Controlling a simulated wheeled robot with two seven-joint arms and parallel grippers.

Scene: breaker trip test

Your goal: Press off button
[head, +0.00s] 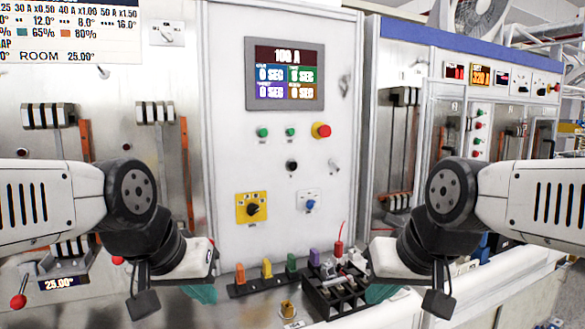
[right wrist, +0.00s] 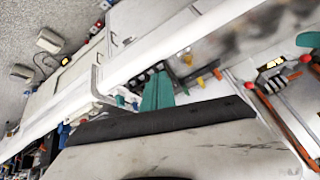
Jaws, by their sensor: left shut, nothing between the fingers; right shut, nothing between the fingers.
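The white cabinet panel (head: 285,215) stands upright in front of me. It carries two small green buttons (head: 263,132), a red mushroom button (head: 321,130) on a yellow ring, and a black knob or button (head: 291,165). I cannot read which one is labelled off. My left gripper (head: 204,293), with teal fingers, is shut and empty, low at the panel's left. My right gripper (head: 381,292) is shut and empty, low at the right beside the black tray; its teal fingers also show in the right wrist view (right wrist: 158,92). Both are well below the buttons and touch none.
A display (head: 285,74) with several "0 SEC" fields sits above the buttons. A yellow rotary switch (head: 252,208) and a blue switch (head: 308,201) sit below. Coloured clips and a black tray (head: 320,301) stand on the bench between my grippers. The air before the panel is clear.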

